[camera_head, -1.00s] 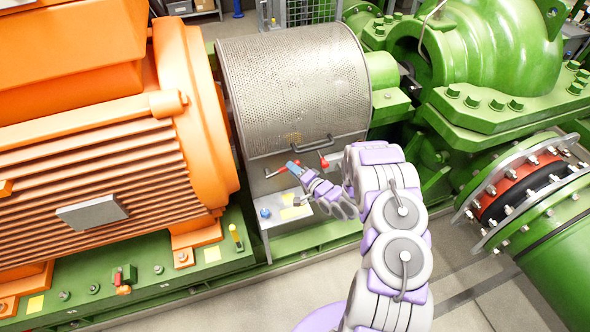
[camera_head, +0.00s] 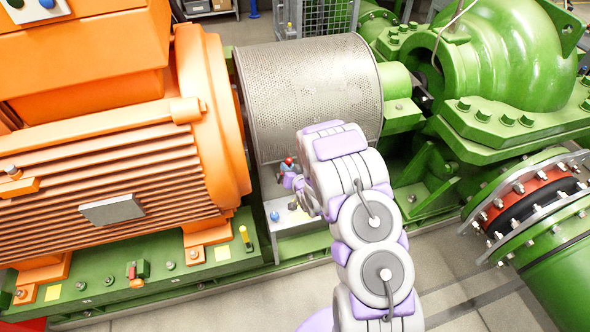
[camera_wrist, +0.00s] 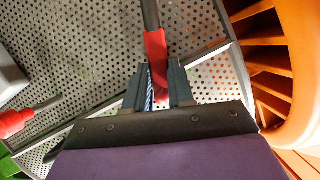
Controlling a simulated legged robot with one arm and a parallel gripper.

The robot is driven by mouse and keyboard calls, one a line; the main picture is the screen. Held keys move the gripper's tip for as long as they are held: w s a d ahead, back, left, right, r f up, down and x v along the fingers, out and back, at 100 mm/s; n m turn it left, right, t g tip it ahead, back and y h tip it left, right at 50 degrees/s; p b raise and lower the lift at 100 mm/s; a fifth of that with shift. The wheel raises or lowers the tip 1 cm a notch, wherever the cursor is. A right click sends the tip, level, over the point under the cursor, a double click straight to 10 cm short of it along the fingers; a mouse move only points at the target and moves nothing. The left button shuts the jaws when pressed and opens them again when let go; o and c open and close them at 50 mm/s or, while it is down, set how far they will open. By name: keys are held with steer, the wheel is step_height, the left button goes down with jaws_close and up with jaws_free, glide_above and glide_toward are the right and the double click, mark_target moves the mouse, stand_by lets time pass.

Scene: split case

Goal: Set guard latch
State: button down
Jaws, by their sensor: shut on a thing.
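The guard is a perforated metal drum cover (camera_head: 300,85) between the orange motor and the green pump. A latch with a red grip (camera_wrist: 156,50) on a metal rod runs down between my gripper's fingers (camera_wrist: 160,82) in the wrist view. My gripper is shut on this red grip. In the head view my gripper (camera_head: 286,178) is at the guard's lower left front, with a red tip (camera_head: 288,160) showing just above it. A second red-handled latch (camera_wrist: 14,122) is at the left of the wrist view, apart from my gripper. My arm hides the guard's lower right in the head view.
The orange motor (camera_head: 110,150) stands close on the left, and its edge curves near my gripper in the wrist view. The green pump (camera_head: 500,60) and flanged pipe (camera_head: 530,200) are on the right. A blue knob (camera_head: 274,216) sits below my gripper. Floor is free in front.

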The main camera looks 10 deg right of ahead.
steer(key=shift+s+a+n+h+b, duration=0.2)
steer(key=shift+a+n+h, duration=0.25)
steer(key=shift+a+n, duration=0.3)
steer(key=shift+s+a+n+h+b, duration=0.1)
steer(key=shift+a+n+h+b, duration=0.3)
steer(key=shift+a, duration=0.5)
steer(key=shift+f+n, duration=0.1)
steer(key=shift+n, duration=0.15)
steer(key=c, duration=1.2)
jaws_free()
steer(key=shift+w, duration=0.15)
steer(key=shift+c, duration=0.2)
steer(key=shift+o, duration=1.4)
steer(key=shift+r, duration=0.2)
steer(key=p+v, duration=1.7)
steer(key=p, duration=0.1)
steer(key=shift+a+p, duration=0.2)
steer(key=shift+p, duration=0.1)
steer(key=shift+r, duration=0.1)
